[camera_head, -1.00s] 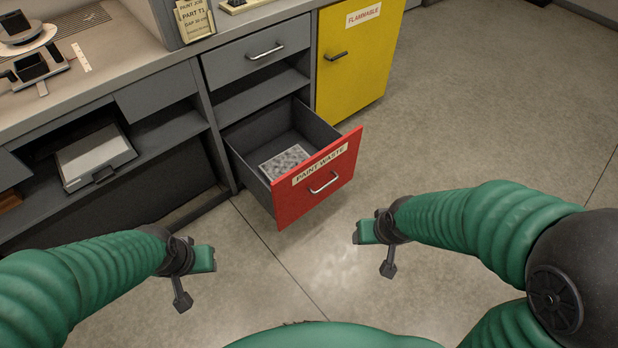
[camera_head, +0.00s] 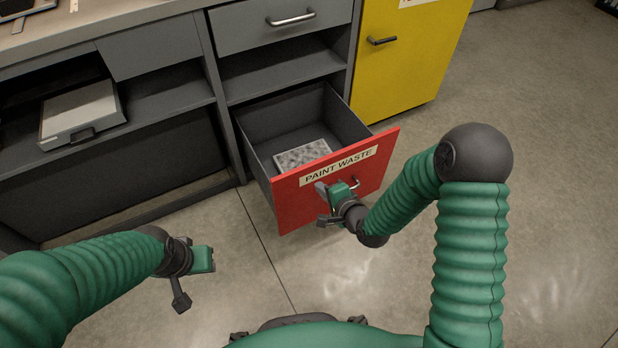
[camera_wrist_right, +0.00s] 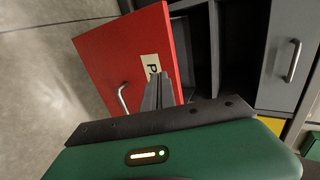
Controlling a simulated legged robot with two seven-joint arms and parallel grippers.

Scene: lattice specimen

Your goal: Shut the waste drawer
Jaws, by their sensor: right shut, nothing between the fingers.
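The waste drawer has a red front (camera_head: 292,205) with a "PAINT WASTE" label and a metal handle (camera_head: 350,184). It stands pulled out of the grey cabinet, with a speckled grey block (camera_head: 302,155) inside. My right gripper (camera_head: 322,189) is shut and empty in front of the red front, left of the handle and below the label. In the right wrist view its shut fingers (camera_wrist_right: 157,92) overlap the red front (camera_wrist_right: 115,60) beside the label; whether they touch it I cannot tell. My left gripper (camera_head: 212,259) is low at the left, away from the drawer; its finger opening is unclear.
A closed grey drawer (camera_head: 275,27) and an open shelf are above the waste drawer. A yellow cabinet (camera_head: 405,60) stands at its right. A grey tray (camera_head: 82,110) sits on the left shelf. The floor (camera_head: 560,160) at the right is clear.

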